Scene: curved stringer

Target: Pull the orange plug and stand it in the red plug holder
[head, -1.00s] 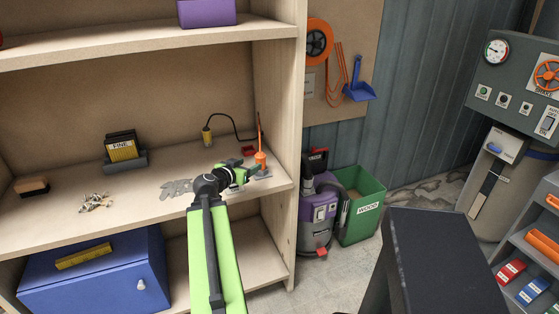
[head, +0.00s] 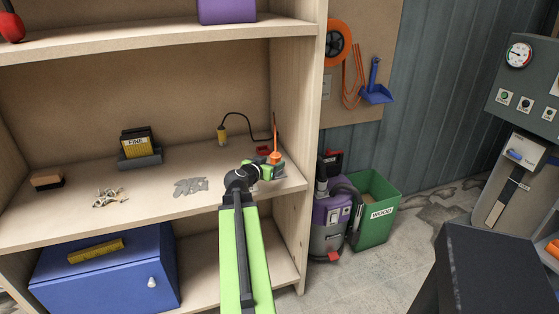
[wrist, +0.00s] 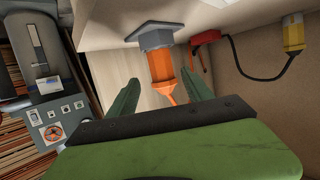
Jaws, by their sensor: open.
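The orange plug (head: 275,157) stands upright near the right end of the middle shelf, with a thin orange cable rising from it. In the wrist view the plug (wrist: 161,68) sits on a grey base (wrist: 155,38). My gripper (head: 272,170) is at the plug in the head view. In the wrist view my gripper (wrist: 160,80) is open, with one green finger on each side of the plug; I cannot tell whether either touches it. The red plug holder (head: 263,150) lies just behind the plug, partly hidden; it also seems to show in the wrist view (wrist: 205,37).
A yellow connector (head: 222,136) with a black cable stands behind, left of the plug. The shelf's right side panel (head: 298,130) is close beside my gripper. A black and yellow box (head: 138,145), a brush (head: 47,180) and grey scraps (head: 190,186) lie further left.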

